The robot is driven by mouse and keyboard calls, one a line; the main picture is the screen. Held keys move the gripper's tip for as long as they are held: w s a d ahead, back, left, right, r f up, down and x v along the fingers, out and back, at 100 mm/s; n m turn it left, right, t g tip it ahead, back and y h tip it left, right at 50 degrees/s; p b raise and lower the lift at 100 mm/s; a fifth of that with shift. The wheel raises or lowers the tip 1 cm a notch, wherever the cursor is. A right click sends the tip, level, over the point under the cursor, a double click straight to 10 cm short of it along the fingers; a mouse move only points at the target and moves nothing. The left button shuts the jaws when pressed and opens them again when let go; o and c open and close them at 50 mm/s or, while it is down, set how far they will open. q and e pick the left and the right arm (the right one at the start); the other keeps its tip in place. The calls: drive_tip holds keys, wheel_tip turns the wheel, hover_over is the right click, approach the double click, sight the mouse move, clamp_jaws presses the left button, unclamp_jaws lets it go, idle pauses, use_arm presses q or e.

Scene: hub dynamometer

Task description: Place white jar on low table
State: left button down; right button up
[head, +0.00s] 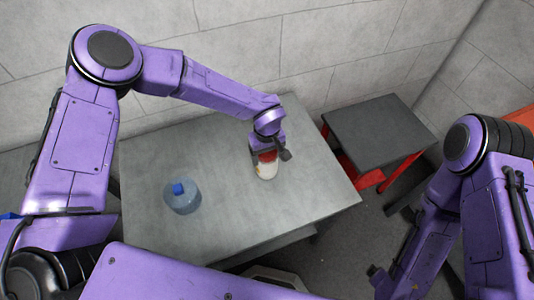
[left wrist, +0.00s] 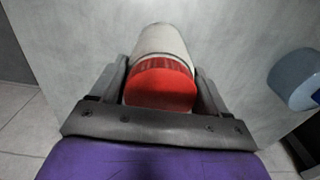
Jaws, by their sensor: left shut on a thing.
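The white jar (head: 266,172) has a red lid and is at the right part of the grey table in the head view. My left gripper (head: 269,154) is shut on the jar near its lid, from above. In the left wrist view the jar's red lid (left wrist: 160,86) and white body (left wrist: 160,42) lie between the two fingers of the gripper (left wrist: 161,90). I cannot tell whether the jar's base touches the table. A low table (head: 378,128) with a dark top and red legs stands to the right. My right gripper (head: 385,282) is low at the bottom right; its jaws are unclear.
A blue translucent jug (head: 182,197) stands on the left part of the grey table (head: 225,220); it also shows in the left wrist view (left wrist: 296,78). The low table's top is bare. Grey block walls (head: 230,40) stand close behind both tables.

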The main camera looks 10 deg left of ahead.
use_arm(q)
drive_tip(key=shift+w+f, duration=0.1)
drive_tip(key=shift+f, duration=0.25)
drive_tip(key=shift+f, duration=0.1)
unclamp_jaws()
wheel_tip(320, 180, up, 12)
drive_tip(key=shift+r+b, duration=0.2)
drive_tip(key=shift+b, duration=0.4)
